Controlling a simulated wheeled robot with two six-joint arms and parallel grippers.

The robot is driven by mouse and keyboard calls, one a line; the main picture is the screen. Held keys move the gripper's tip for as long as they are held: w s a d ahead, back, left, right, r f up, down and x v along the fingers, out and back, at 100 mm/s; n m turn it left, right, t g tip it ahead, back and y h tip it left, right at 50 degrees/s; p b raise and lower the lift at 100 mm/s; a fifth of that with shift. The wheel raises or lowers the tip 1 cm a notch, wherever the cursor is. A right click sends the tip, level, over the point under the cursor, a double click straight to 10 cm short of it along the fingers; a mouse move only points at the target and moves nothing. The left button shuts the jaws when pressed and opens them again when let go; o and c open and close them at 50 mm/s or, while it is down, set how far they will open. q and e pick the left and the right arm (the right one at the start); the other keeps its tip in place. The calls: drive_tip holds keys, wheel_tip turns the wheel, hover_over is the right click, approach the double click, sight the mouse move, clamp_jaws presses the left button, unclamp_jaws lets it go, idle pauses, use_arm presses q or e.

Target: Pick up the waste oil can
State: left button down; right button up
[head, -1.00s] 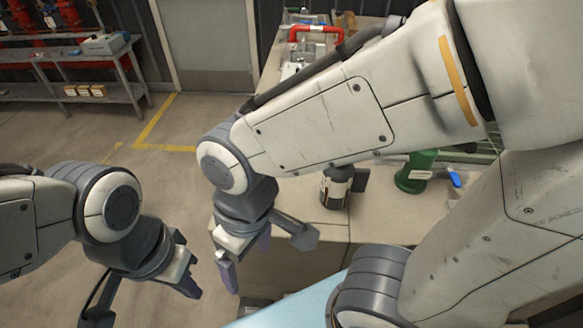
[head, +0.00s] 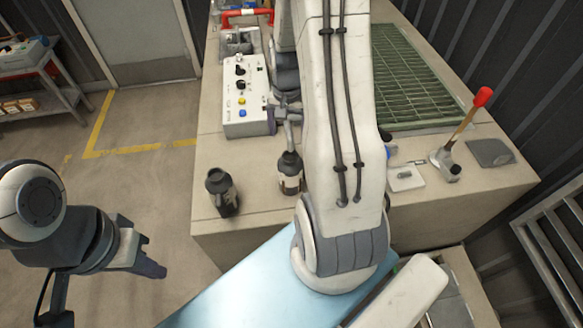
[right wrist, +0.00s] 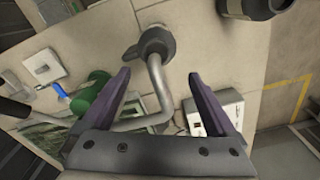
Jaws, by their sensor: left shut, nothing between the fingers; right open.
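Two dark cans stand upright near the left edge of the bench top in the head view. One is a black can with a pale label (head: 290,176); the other is a plainer dark can (head: 222,194) to its left. Which is the waste oil can I cannot tell. My right gripper (head: 284,116) is over the bench just beyond the labelled can, partly hidden by my arm. In the right wrist view the open, empty fingers (right wrist: 160,78) frame a dark-topped can with a long bent grey spout (right wrist: 150,46). My left gripper (head: 150,262) is shut and empty, left of the bench.
A white control box (head: 245,105) with buttons stands behind the cans. A red-tipped lever (head: 466,120) and a green grate (head: 410,75) are at right. A green object (right wrist: 92,92) shows in the right wrist view. Open floor lies left.

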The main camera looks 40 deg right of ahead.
hover_over(290, 155)
drive_tip(key=f, duration=0.4)
drive_tip(key=shift+w+a+p, duration=0.15)
drive_tip(key=shift+a+p, duration=0.1)
drive_tip(key=shift+p, duration=0.1)
drive_tip(key=f, duration=0.1)
drive_tip(key=f+p, duration=0.1)
drive_tip(key=f, duration=0.1)
drive_tip(key=f+p, duration=0.1)
drive_tip(key=shift+s+d+f, duration=0.2)
drive_tip(key=shift+d, duration=0.05)
drive_tip(key=shift+f, duration=0.45)
clamp_jaws()
